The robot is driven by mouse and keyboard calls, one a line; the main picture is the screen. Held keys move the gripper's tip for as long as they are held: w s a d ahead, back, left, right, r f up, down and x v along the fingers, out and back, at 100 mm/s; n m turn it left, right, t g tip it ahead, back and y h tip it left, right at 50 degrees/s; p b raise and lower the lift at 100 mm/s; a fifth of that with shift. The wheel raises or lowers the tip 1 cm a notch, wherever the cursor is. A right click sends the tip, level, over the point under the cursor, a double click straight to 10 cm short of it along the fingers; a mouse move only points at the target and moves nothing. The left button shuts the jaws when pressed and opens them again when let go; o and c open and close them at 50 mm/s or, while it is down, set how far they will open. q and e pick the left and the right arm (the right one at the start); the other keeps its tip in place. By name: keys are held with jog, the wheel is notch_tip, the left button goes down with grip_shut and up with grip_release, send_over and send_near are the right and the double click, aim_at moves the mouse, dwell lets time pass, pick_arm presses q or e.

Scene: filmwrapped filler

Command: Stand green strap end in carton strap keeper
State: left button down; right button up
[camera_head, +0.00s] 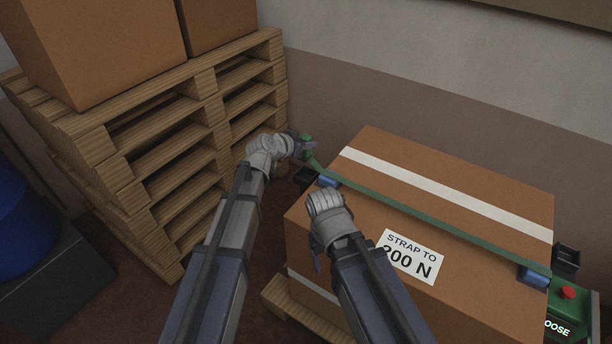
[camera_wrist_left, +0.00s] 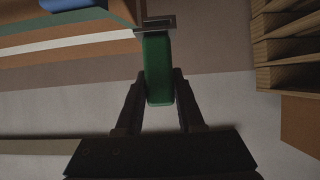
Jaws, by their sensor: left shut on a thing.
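The green strap (camera_head: 430,218) runs across the top of the carton (camera_head: 440,165). Its green end (camera_head: 309,155) rises off the carton's left side. My left gripper (camera_head: 304,145) is shut on the strap end, which shows upright between the fingers in the left wrist view (camera_wrist_left: 158,75). A dark, open frame (camera_wrist_left: 157,25) crosses the strap there; I cannot tell whether the strap passes through it. A black holder (camera_head: 305,179) sits beside the carton's left edge, below the gripper. My right gripper (camera_head: 317,263) hangs by the carton's front left, mostly hidden by its wrist.
Blue corner pieces (camera_head: 329,181) (camera_head: 534,275) sit under the strap. Stacked pallets (camera_head: 200,130) with boxes stand close on the left. A green device with a red button (camera_head: 568,293) and a black holder (camera_head: 567,257) are at the right. The wall is behind.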

aim_at(303, 157)
pick_arm(q)
notch_tip(303, 157, down, 6)
jog(key=b, duration=0.4)
jog(key=shift+r+b, duration=0.2)
jog(key=shift+b, duration=0.2)
notch_tip(303, 157, down, 4)
jog(key=b, duration=0.3)
jog(key=shift+r+b, duration=0.15)
jog(key=shift+b, duration=0.2)
jog(key=c, duration=0.5)
grip_release()
